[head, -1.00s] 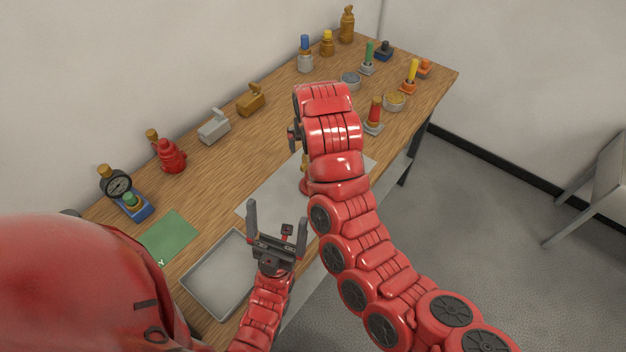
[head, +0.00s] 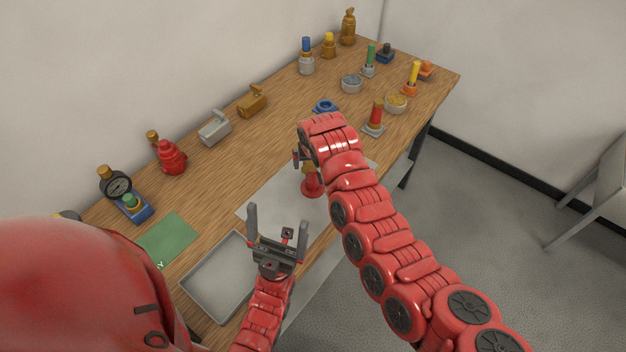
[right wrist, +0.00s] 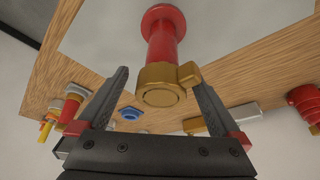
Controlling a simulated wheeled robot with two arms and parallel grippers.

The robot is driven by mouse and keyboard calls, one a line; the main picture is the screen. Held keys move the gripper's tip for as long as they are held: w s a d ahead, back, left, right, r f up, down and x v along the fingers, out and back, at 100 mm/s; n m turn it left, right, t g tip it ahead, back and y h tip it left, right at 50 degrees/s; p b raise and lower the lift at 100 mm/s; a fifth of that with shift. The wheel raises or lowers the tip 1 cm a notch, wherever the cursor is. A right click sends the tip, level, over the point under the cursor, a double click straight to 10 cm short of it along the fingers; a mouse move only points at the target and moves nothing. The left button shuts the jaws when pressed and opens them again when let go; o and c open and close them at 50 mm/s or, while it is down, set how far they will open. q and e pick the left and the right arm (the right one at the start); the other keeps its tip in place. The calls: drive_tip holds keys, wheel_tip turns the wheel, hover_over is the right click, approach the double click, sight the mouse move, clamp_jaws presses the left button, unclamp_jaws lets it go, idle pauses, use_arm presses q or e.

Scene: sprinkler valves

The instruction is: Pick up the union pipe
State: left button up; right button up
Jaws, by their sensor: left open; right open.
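A red pipe piece with a flanged foot and a brass nut on top, which looks like the union pipe (head: 312,187), stands upright on the pale mat. In the right wrist view the pipe (right wrist: 164,45) has its brass nut at the near end, between and just beyond the open fingers of my right gripper (right wrist: 160,85). I cannot tell if the fingers touch it. In the head view my right gripper (head: 300,157) is mostly hidden by its own arm, over the pipe. My left gripper (head: 278,216) is open and empty, above the mat's near edge.
A grey tray (head: 190,288) and a green card (head: 168,238) lie at the near left. A gauge (head: 116,183), a red valve (head: 172,158) and several fittings line the wall side. A blue ring (head: 325,106) and a red-topped fitting (head: 375,117) stand beyond my right gripper.

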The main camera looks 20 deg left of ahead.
drive_tip(key=shift+s, duration=0.1)
drive_tip(key=c, duration=0.4)
clamp_jaws()
